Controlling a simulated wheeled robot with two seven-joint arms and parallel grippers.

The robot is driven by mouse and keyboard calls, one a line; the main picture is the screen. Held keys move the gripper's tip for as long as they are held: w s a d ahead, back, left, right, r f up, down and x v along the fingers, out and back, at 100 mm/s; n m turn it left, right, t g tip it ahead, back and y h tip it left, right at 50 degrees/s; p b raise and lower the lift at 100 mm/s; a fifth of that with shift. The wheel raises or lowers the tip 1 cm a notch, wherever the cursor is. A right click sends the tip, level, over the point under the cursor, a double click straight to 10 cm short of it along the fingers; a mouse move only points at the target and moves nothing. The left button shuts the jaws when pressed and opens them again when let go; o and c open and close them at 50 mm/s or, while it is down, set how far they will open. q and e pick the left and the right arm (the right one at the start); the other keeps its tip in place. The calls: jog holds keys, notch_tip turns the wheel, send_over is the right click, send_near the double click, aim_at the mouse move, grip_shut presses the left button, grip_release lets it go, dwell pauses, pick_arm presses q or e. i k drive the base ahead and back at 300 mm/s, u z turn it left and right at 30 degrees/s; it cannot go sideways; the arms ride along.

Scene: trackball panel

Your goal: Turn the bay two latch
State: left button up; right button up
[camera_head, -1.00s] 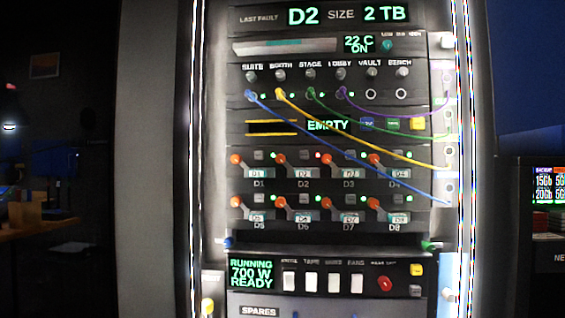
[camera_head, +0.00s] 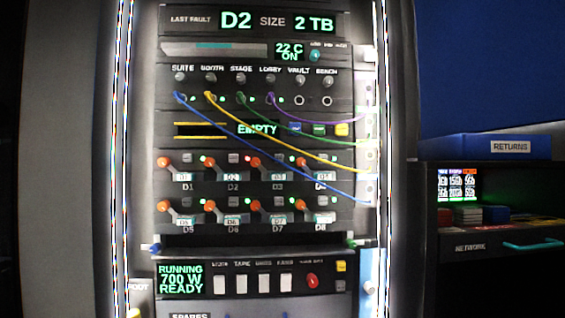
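The bay two latch (camera_head: 213,163), labelled D2, is a lever with an orange knob in the upper row of drive bays. A small red light shows near the top right of bay D2, while lights by other bays look green. The display (camera_head: 240,22) at the top of the rack reads last fault D2, size 2 TB. Neither of my grippers shows in the head view.
At right stands a cabinet (camera_head: 480,270) with a blue RETURNS bin (camera_head: 495,147) on top.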

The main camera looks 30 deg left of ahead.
aim_at(210, 161)
jog(key=z, duration=0.1)
jog(key=k, duration=0.9)
jog(key=u, duration=0.7)
jog(key=i, duration=0.4)
